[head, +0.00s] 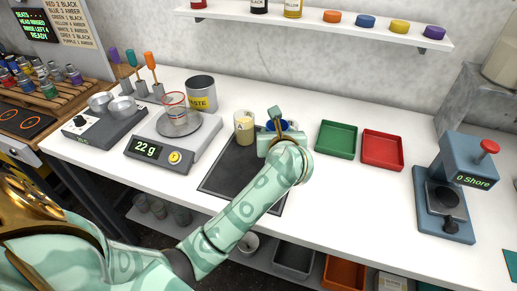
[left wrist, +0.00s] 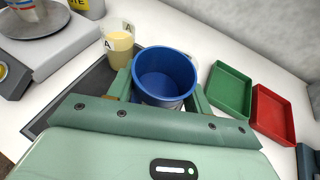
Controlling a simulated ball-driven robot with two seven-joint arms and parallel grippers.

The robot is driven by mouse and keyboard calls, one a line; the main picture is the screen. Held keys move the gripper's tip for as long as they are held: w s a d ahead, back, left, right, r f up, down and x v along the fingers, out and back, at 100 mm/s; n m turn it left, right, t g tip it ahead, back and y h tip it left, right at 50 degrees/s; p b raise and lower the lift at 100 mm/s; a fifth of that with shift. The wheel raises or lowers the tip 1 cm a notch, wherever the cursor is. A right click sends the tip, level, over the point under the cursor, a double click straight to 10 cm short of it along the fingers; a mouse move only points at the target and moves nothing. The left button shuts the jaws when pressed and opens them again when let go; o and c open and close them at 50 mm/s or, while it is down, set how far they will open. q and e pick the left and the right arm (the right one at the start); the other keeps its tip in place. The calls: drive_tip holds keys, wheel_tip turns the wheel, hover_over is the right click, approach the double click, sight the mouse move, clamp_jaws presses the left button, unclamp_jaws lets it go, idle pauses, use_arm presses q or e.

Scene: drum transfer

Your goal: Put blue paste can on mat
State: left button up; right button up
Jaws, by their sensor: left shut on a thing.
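The blue paste can (left wrist: 165,72) shows in the left wrist view as a round can with a deep blue inside, between the fingers of my left gripper (left wrist: 162,90). My left gripper (head: 280,128) is shut on it. In the head view only a bit of blue (head: 286,125) shows, as my gripper and forearm hide the rest. The dark grey mat (head: 218,181) lies on the white table under my forearm. The can is at the mat's far right end; I cannot tell whether it touches the mat. My right gripper is not in view.
A cup marked A (head: 244,128) with pale yellow contents stands just left of the can. A scale (head: 160,158) reading 22 g bears a clear beaker (head: 175,108). Green (head: 336,139) and red (head: 383,149) trays lie to the right, before a blue-grey press (head: 455,190).

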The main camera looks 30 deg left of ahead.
use_arm(q)
drive_tip(key=a+f, duration=0.2)
drive_tip(key=w+a+f+b, duration=0.1)
drive_tip(key=a+f, duration=0.1)
drive_tip(key=w+a+f+b, duration=0.1)
drive_tip(key=a+f, duration=0.1)
drive_tip(key=shift+a+f, duration=0.1)
drive_tip(key=shift+a, duration=0.1)
drive_tip(key=f, duration=0.1)
drive_tip(key=f+b, duration=0.1)
drive_tip(key=f, duration=0.1)
drive_tip(key=shift+a+f, duration=0.3)
drive_tip(key=shift+a, duration=0.05)
drive_tip(key=shift+f, duration=0.1)
drive_tip(key=shift+f, duration=0.2)
drive_tip(key=o, duration=1.1)
drive_tip(key=shift+c, duration=0.2)
